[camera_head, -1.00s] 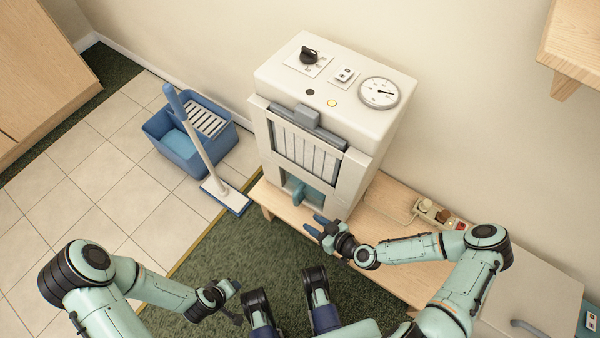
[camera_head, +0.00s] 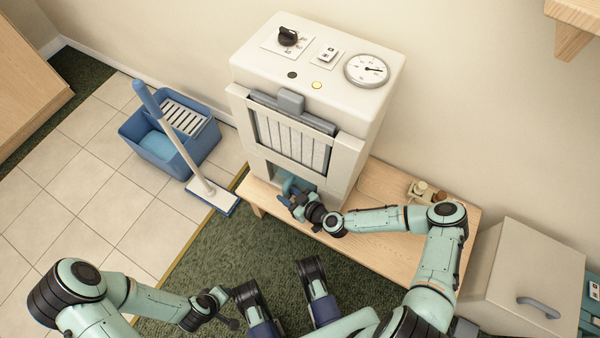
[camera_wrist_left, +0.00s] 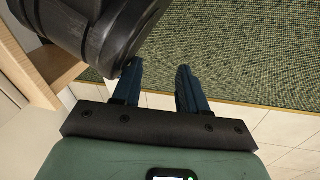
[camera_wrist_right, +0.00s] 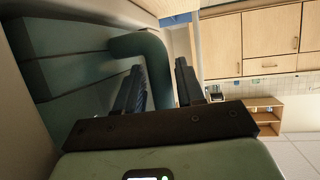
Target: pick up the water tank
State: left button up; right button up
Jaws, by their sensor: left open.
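The water tank (camera_head: 288,183) is a teal part with a curved handle, low in the front opening of a white dehumidifier-like machine (camera_head: 250,80). In the right wrist view the tank's body (camera_wrist_right: 70,60) is at the left and its handle (camera_wrist_right: 155,65) passes between my fingers. My right gripper (camera_head: 290,203) is at that opening, open, with its fingers (camera_wrist_right: 160,85) on either side of the handle; contact is unclear. The arm partly hides the tank. My left gripper (camera_head: 234,308) is low and away from the machine; its fingers (camera_wrist_left: 157,75) are apart and empty.
The machine stands on a low wooden bench (camera_head: 380,235) with a power strip (camera_head: 425,192) behind my right arm. A blue bucket (camera_head: 170,135) and mop (camera_head: 180,140) stand left. A white cabinet (camera_head: 525,275) is at the right, a wooden shelf (camera_head: 575,25) above it.

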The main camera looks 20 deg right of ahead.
jog(key=x, duration=0.2)
jog(key=shift+w+a+f+b, duration=0.2)
jog(key=shift+w+f+b, duration=0.05)
jog(key=shift+b, duration=0.05)
grip_shut()
jog(key=shift+r, duration=0.2)
pick_arm(q)
jog(key=shift+s+a+f+g, duration=0.15)
jog(key=shift+s+f+g, duration=0.25)
jog(key=shift+s+f, duration=0.45)
jog(key=shift+r, duration=0.1)
